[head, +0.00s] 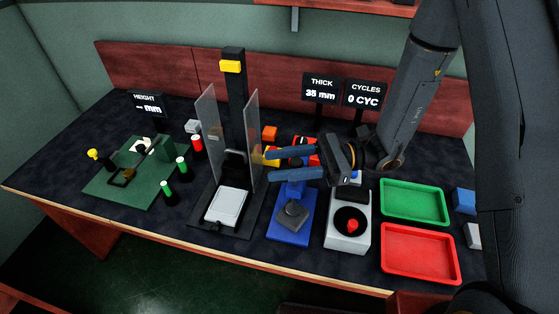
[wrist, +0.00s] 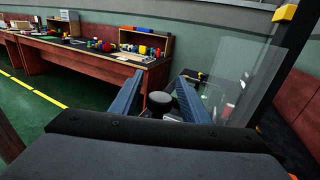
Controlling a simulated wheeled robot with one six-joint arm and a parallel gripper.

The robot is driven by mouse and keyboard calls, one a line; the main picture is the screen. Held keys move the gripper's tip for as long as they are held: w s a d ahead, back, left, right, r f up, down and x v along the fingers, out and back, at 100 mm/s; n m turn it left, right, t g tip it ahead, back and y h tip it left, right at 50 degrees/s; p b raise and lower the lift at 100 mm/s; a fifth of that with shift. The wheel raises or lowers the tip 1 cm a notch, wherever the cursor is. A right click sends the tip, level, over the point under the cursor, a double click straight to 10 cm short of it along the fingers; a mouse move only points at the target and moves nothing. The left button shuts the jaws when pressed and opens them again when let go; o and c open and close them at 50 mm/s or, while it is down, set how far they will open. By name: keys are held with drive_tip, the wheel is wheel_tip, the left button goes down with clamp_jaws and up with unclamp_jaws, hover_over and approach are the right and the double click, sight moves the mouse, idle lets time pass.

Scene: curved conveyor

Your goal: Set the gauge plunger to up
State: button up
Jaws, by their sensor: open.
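The blue gauge stand (head: 279,229) is on the bench in the middle of the head view, with a dark block (head: 293,212) on its base. Its upper part and the plunger are largely hidden behind my gripper (head: 270,164). The THICK display (head: 321,87) reads 35 mm. My gripper is open, its two blue fingers pointing left, above and behind the blue base. In the wrist view a dark round knob (wrist: 160,101) shows between the fingers (wrist: 161,76); I cannot tell whether it is the plunger or whether a finger touches it.
A press with clear side guards (head: 207,125) stands close to the left of my fingertips. A grey box with a red button (head: 352,226), a green tray (head: 413,203) and a red tray (head: 419,254) are to the right. A green fixture plate (head: 100,188) lies far left.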

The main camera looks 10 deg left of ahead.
drive_tip(key=shift+a, duration=0.2)
clamp_jaws()
wheel_tip(320, 180, up, 4)
drive_tip(key=shift+r+p, duration=0.1)
drive_tip(key=shift+p, duration=1.05)
unclamp_jaws()
drive_tip(key=shift+d, duration=0.1)
